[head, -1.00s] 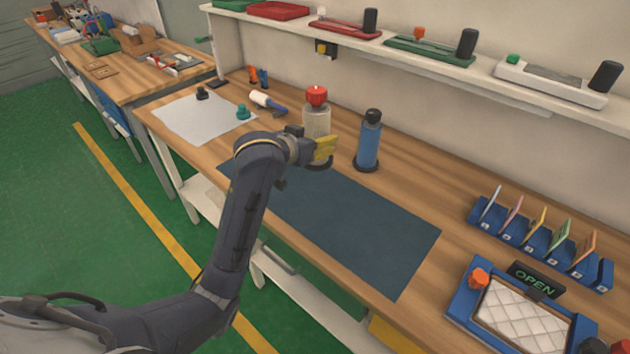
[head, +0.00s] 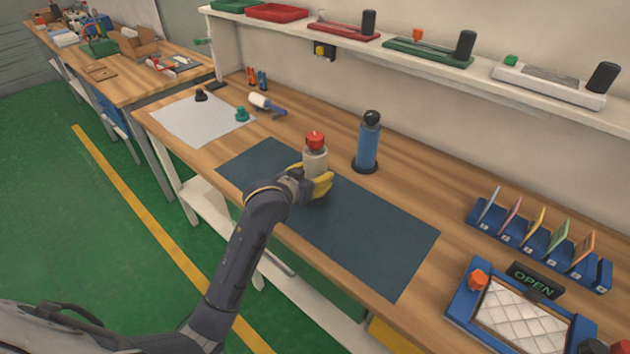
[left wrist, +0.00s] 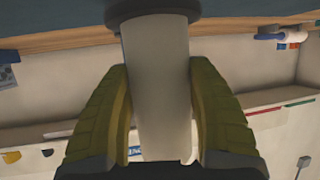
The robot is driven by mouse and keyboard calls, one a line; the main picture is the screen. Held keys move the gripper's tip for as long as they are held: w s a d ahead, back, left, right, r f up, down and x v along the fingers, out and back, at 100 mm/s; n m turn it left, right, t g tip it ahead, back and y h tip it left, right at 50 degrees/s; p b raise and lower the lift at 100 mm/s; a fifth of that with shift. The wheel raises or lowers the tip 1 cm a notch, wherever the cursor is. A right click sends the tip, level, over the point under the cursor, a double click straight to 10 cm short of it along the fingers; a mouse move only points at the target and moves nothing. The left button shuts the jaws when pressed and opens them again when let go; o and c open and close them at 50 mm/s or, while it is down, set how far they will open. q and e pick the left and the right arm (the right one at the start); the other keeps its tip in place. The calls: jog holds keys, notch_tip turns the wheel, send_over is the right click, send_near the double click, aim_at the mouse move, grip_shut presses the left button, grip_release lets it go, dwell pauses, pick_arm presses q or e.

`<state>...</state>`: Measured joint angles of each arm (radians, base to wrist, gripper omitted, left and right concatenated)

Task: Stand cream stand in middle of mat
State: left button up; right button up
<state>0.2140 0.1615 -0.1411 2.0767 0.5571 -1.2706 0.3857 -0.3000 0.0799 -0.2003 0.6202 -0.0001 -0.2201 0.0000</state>
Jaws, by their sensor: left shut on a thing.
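The cream stand (head: 315,161), with a red knob on top, is upright over the middle part of the dark blue mat (head: 380,245). My left gripper (head: 318,186), with yellow fingers, is shut around the stand's lower body. In the left wrist view the cream body (left wrist: 158,85) lies between the two yellow fingers (left wrist: 160,110). A dark disc crosses its end at the top of that view. The stand's base is mostly hidden by the gripper in the head view, so I cannot tell whether it touches the mat. My right gripper is not in view.
A blue stand (head: 368,143) with a dark top is on the wood behind the mat. A white sheet (head: 195,120) with small stamps lies at the left. A blue card rack (head: 540,240) and a blue-framed tray (head: 463,303) are at the right. The mat's right half is clear.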

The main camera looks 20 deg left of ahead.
pick_arm(q)
jog(key=shift+f, duration=0.95)
jog(key=o, duration=1.6)
jog(key=shift+f, duration=0.2)
jog(key=shift+c, duration=0.2)
jog(key=shift+r, duration=0.15)
jog(key=v, duration=1.2)
